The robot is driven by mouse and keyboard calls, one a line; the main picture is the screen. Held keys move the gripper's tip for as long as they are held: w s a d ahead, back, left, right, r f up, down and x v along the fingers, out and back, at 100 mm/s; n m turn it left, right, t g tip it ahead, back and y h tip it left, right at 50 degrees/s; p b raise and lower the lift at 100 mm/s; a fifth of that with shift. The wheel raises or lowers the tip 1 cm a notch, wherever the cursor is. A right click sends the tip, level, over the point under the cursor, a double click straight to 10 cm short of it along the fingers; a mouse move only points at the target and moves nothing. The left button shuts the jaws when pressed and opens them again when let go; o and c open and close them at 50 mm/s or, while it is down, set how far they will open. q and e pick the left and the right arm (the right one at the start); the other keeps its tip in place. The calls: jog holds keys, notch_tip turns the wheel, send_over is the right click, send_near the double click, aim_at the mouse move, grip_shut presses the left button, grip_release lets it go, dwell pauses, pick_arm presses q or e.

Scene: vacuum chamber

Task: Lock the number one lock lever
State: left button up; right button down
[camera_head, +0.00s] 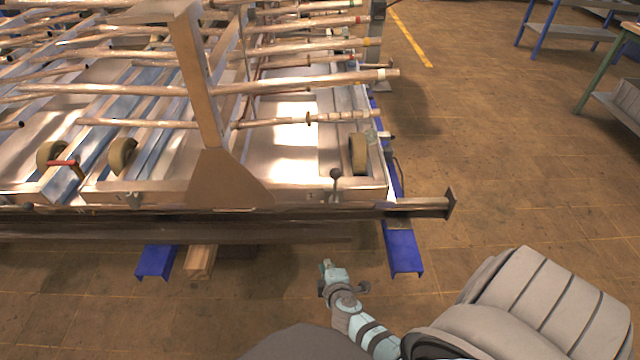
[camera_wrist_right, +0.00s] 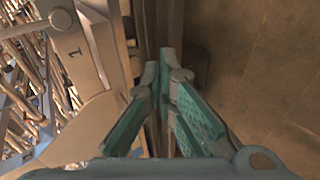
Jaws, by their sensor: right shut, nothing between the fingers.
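The lock lever (camera_head: 336,183) is a small grey lever with a round knob, on the near right part of the metal frame, by the front rail. In the right wrist view, a round lever knob (camera_wrist_right: 61,20) shows at the upper left, beside a plate marked "1" (camera_wrist_right: 75,53). My right gripper (camera_head: 326,267) is on the near side of the frame, below the lever in the picture and apart from it. In the wrist view its teal fingers (camera_wrist_right: 165,72) are shut with nothing held, to the right of the lever. My left gripper is not in view.
The dark front rail (camera_head: 300,228) runs across between my right gripper and the lever. Copper-coloured pipes (camera_head: 240,88) and an upright post (camera_head: 193,80) fill the frame. A blue support (camera_head: 402,250) stands at the right end.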

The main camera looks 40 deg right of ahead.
aim_at(335, 188)
pick_arm(q)
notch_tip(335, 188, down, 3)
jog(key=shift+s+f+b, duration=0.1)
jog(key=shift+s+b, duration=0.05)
jog(key=shift+b, duration=0.8)
pick_arm(e)
jog(key=w+r+n+t+h, duration=0.1)
jog(key=w+r, duration=0.3)
jog(key=r, duration=0.4)
jog(key=w+d+r+n+t+h, duration=0.1)
jog(key=w+r+t, duration=0.3)
jog(key=r, duration=0.5)
jog(key=shift+w+d+n+t+h, duration=0.3)
jog(key=shift+n+h, duration=0.3)
jog(key=shift+n, duration=0.2)
jog(key=shift+w, duration=0.15)
jog(key=w+d, duration=0.5)
jog(key=d, duration=0.2)
jog(key=shift+w+d+r, duration=0.15)
jog(key=shift+w+d, duration=0.1)
jog(key=shift+w, duration=0.05)
